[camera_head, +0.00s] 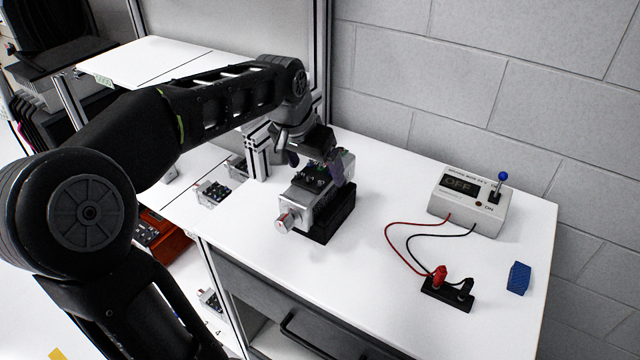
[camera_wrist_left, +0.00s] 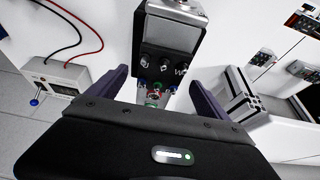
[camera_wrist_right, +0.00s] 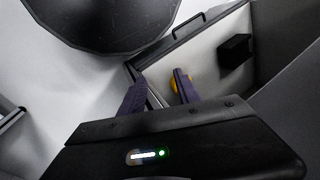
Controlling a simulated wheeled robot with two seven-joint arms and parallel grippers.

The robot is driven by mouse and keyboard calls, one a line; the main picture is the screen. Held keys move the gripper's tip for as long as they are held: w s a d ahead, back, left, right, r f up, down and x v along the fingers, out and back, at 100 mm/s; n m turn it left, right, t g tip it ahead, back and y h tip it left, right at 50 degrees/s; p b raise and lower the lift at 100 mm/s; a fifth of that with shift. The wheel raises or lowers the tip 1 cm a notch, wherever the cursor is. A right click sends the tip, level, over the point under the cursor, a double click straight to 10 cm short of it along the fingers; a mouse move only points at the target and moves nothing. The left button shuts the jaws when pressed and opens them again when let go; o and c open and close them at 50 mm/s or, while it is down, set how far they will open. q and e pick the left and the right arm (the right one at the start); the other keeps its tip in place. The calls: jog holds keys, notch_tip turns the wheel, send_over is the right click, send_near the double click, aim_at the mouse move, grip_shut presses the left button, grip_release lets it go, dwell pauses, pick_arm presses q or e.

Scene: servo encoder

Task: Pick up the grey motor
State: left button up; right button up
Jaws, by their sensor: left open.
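The grey motor (camera_head: 303,205) sits in a black stand on the white table, its shaft end toward the front left. Its grey body (camera_wrist_left: 172,32) and coloured terminals show in the left wrist view. My left gripper (camera_head: 317,166) is open above the motor's far end, its purple fingers apart on either side of the terminal end. The left wrist view also shows the gripper (camera_wrist_left: 160,85) with nothing clamped. I cannot tell whether a finger touches the motor. My right gripper (camera_wrist_right: 160,78) shows only in its own wrist view, with its fingers apart and empty, away from the motor.
A switch box (camera_head: 468,203) reading OFF has red and black wires to a black terminal block (camera_head: 447,294). A blue block (camera_head: 518,278) lies at the right. The table's front middle is clear.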

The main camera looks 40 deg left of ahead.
aim_at(318, 172)
pick_arm(q)
jog(key=shift+p+x, duration=0.55)
jog(key=shift+x, duration=2.1)
jog(key=shift+s, duration=0.1)
grip_shut()
jog(key=shift+r, duration=0.2)
